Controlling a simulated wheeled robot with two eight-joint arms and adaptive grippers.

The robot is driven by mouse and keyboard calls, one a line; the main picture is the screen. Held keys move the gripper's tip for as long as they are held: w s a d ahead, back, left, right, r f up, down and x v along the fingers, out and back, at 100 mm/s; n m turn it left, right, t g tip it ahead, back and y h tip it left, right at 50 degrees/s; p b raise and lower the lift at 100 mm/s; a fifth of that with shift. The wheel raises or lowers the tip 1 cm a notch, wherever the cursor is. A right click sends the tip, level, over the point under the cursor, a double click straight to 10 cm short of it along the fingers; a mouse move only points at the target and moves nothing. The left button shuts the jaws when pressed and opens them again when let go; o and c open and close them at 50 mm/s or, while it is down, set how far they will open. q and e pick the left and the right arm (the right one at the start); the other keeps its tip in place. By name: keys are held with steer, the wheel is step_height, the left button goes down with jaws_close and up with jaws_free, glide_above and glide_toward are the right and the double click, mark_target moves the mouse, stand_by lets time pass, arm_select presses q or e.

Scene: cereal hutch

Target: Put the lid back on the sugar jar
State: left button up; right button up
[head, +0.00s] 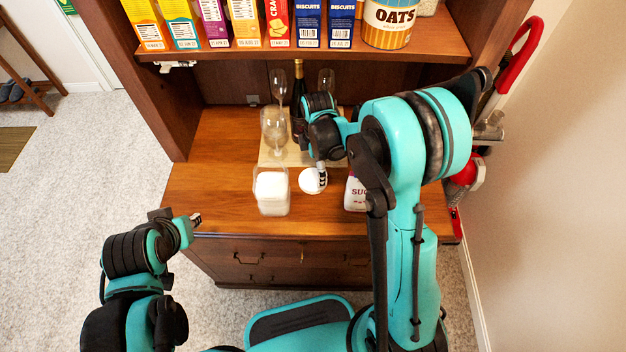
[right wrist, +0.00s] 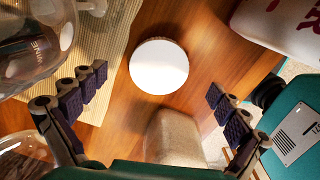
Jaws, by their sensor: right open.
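A white round lid (head: 310,182) lies flat on the wooden counter. In the right wrist view the lid (right wrist: 159,66) shows whole between the fingers. A clear squarish jar (head: 272,195) filled with white sugar stands left of it, its top uncovered; it also shows in the right wrist view (right wrist: 172,138). My right gripper (head: 321,177) is open and empty above the lid; it also shows in the right wrist view (right wrist: 156,80). I cannot tell its exact height. My left gripper (head: 196,218) hangs left of the counter front, empty-looking; its finger gap is unclear.
A white package with red letters (head: 354,196) stands right of the lid, partly hidden by my right arm. Glasses (head: 274,130) and a dark bottle (head: 298,95) stand behind on a beige mat (head: 268,158). Cereal boxes (head: 244,22) and an oats tin (head: 390,22) fill the shelf above.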

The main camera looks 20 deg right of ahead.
mark_target(315, 179)
steer(key=f, duration=0.1)
steer(key=f+b, duration=0.2)
steer(key=f, duration=0.1)
steer(key=shift+a+f, duration=0.1)
steer(key=shift+a, duration=0.15)
steer(key=shift+f, duration=0.35)
steer(key=shift+r, duration=0.1)
steer(key=c, duration=0.9)
